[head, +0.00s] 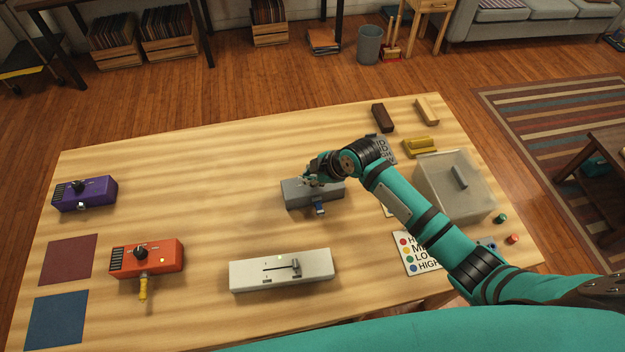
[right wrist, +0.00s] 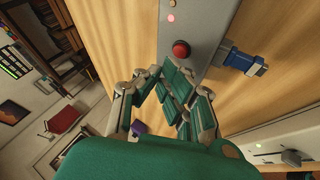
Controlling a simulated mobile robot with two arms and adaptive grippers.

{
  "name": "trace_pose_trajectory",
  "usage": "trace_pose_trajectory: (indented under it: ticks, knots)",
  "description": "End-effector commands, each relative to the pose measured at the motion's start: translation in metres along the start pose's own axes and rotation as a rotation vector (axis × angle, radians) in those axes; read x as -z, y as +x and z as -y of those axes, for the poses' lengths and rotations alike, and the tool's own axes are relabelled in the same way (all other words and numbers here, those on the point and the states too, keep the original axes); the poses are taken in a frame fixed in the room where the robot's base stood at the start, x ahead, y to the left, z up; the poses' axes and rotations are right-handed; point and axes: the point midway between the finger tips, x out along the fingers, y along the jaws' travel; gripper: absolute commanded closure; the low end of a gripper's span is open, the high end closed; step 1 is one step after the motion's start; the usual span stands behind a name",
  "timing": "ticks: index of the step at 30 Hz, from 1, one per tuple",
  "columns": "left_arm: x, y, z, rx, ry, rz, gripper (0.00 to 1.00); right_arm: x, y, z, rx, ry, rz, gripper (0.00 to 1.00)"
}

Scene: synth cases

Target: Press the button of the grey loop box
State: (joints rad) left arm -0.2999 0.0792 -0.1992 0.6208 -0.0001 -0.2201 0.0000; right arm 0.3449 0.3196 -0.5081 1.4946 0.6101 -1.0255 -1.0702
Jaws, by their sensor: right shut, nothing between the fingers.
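The grey loop box (head: 296,196) stands on the table near its middle, with a blue plug (head: 320,209) in its front side. In the right wrist view, the box (right wrist: 212,25) shows a round red button (right wrist: 181,49) and a small lit pinkish lamp (right wrist: 171,18). My right gripper (head: 309,180) is over the box's top and hides part of it in the head view. In the right wrist view, the gripper (right wrist: 168,72) is shut and empty, its fingertips close beside the button. I cannot tell whether they touch the box. My left gripper is not in view.
A white slider box (head: 245,276) stands in front, an orange box (head: 165,260) and purple box (head: 98,190) at left. A lidded grey bin (head: 440,180), a label card (head: 415,266) and blocks (head: 427,111) are at right, around my arm.

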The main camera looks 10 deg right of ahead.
Motion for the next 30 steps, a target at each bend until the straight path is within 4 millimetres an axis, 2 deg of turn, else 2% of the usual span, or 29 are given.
trace_pose_trajectory:
  ticks: [15,30]
  knots:
    - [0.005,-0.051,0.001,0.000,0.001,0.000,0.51,0.023,-0.044,-0.024,-0.001,-0.002,0.000,1.00]
    - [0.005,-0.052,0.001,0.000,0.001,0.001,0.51,0.025,-0.046,-0.025,-0.001,-0.001,0.000,1.00]
